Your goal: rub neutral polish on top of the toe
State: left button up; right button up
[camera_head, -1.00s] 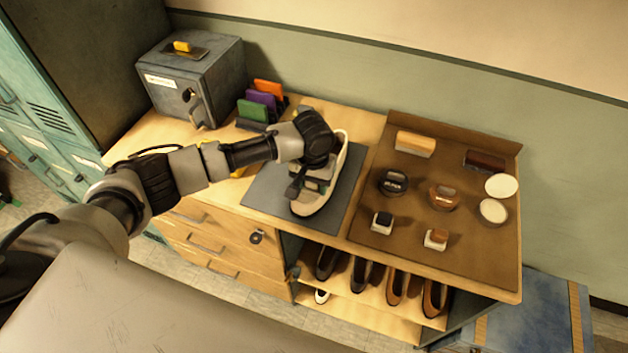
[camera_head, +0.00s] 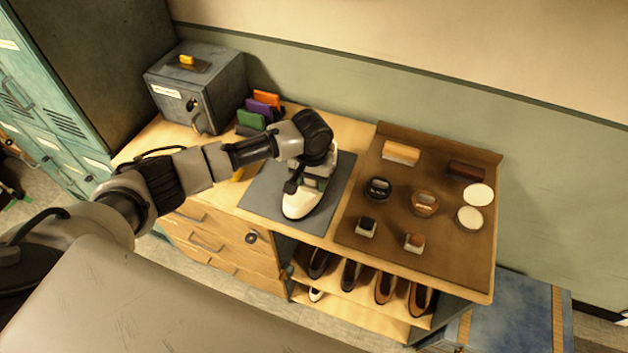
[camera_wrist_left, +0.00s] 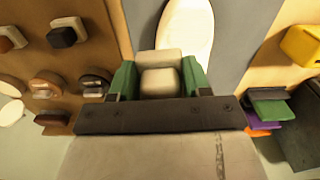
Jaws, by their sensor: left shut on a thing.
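A cream shoe (camera_head: 299,205) stands on the grey mat (camera_head: 264,192) with its toe toward me. My left gripper (camera_head: 308,181) is over the middle of the shoe, behind the toe, and hides part of it. In the left wrist view its green fingers are shut on a cream-coloured block applicator (camera_wrist_left: 160,82), with part of the shoe (camera_wrist_left: 200,35) beyond. Whether the applicator touches the shoe cannot be told. A round tin with pale contents (camera_head: 469,219), which looks like the neutral polish, sits on the brown tray beside a white disc (camera_head: 478,194). My right gripper is not in view.
The brown tray (camera_head: 385,252) right of the mat also holds dark and brown tins, two brushes (camera_head: 401,152) and two small applicators (camera_head: 366,227). A grey metal box (camera_head: 205,90) and coloured cards (camera_head: 252,121) stand at the back left. Shoes fill the shelf below.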

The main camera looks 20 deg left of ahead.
pick_arm(q)
jog(key=shift+r+p, duration=0.8)
jog(key=shift+r, duration=0.35)
